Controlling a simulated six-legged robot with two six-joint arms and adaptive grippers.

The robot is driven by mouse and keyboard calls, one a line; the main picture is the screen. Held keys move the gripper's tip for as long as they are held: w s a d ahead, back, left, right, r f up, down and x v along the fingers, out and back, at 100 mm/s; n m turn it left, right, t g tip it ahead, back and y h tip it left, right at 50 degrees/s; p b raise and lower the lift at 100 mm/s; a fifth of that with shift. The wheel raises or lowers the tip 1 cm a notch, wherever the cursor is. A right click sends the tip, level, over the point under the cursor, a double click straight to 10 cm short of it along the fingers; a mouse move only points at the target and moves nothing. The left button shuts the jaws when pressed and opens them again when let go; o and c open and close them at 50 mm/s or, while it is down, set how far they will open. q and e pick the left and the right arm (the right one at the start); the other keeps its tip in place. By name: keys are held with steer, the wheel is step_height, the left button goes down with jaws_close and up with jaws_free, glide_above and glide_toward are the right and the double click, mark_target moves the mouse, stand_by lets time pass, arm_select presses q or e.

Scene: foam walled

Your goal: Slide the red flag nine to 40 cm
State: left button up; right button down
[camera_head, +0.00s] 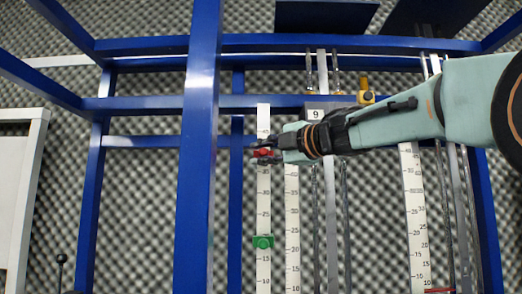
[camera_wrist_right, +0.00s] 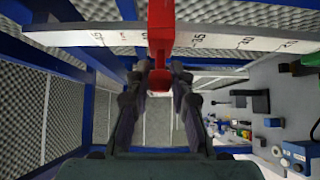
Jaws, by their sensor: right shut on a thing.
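The red flag nine (camera_head: 264,153) sits on a white vertical scale (camera_head: 264,200), above the 35 label; it also shows in the wrist view (camera_wrist_right: 161,28). There it covers a stretch of the scale between the 35 label and a partly legible label to the left, so the exact mark is hidden. My right gripper (camera_head: 275,151) comes from the right and is shut on the red flag's knob, with one finger on each side of it in the wrist view (camera_wrist_right: 160,79). My left gripper is not in view.
A green flag (camera_head: 263,243) sits lower on the same scale. A plate marked 9 (camera_head: 316,115) is just above my right gripper. A blue post (camera_head: 200,150) stands to the left. More scales and metal rods stand to the right and below my arm.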

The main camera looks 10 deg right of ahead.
steer(key=shift+d, duration=0.1)
steer(key=c, duration=1.5)
jaws_free()
steer(key=o, duration=0.4)
steer(key=shift+w+d, duration=0.1)
steer(key=shift+d, duration=0.2)
steer(key=shift+c, duration=0.2)
steer(key=shift+a, duration=0.4)
steer(key=shift+d+r, duration=0.1)
steer(key=shift+d, duration=0.05)
